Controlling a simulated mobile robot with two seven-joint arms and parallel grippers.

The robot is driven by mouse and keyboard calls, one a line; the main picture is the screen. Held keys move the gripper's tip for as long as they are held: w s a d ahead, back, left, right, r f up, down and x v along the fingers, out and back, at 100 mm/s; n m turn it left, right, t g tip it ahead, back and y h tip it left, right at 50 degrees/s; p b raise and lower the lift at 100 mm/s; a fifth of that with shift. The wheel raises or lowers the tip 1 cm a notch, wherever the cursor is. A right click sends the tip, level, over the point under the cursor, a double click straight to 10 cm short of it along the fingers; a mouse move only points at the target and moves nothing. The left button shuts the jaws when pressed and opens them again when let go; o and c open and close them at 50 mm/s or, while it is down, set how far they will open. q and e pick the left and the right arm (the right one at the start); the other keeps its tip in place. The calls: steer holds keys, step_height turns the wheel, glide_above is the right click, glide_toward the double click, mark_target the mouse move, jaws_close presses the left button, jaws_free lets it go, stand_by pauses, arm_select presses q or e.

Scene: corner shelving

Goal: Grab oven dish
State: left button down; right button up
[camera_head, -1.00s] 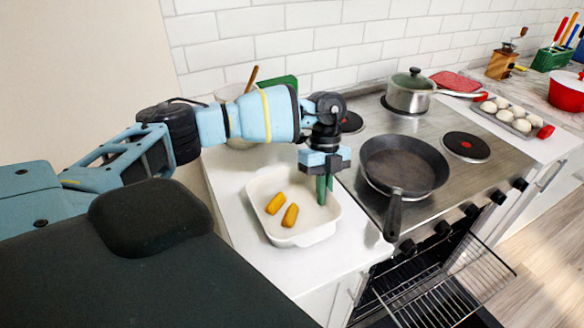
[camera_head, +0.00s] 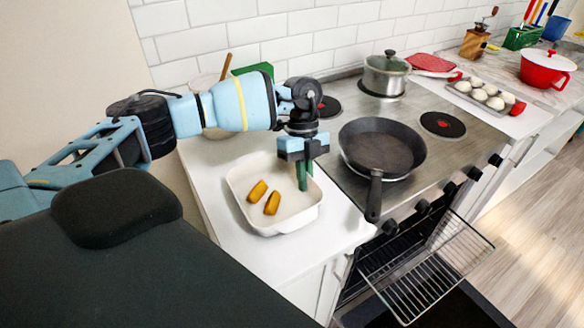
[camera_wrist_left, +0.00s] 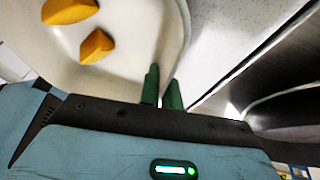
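The oven dish (camera_head: 292,223) is a white rectangular dish with rounded corners, standing level on the white counter. Two yellow pieces (camera_head: 264,196) lie in it. My left gripper (camera_head: 305,178) points down at the dish's right wall with its green fingers close together. In the left wrist view the fingers (camera_wrist_left: 163,80) are a narrow gap apart, with the dish's rim (camera_wrist_left: 177,25) running between them. The gripper looks shut on this wall; the contact itself is partly hidden. My right gripper is in neither view.
A dark frying pan (camera_head: 382,148) sits on the stove right of the dish, its handle pointing to the front. A steel pot (camera_head: 386,76) stands behind it. The oven below is open, its wire rack (camera_head: 425,282) pulled out. A bowl and green object stand behind my left arm.

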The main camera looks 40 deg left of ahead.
arm_select(q)
step_height(320, 180, up, 10)
steer(key=shift+r, duration=0.15)
stand_by(0.4)
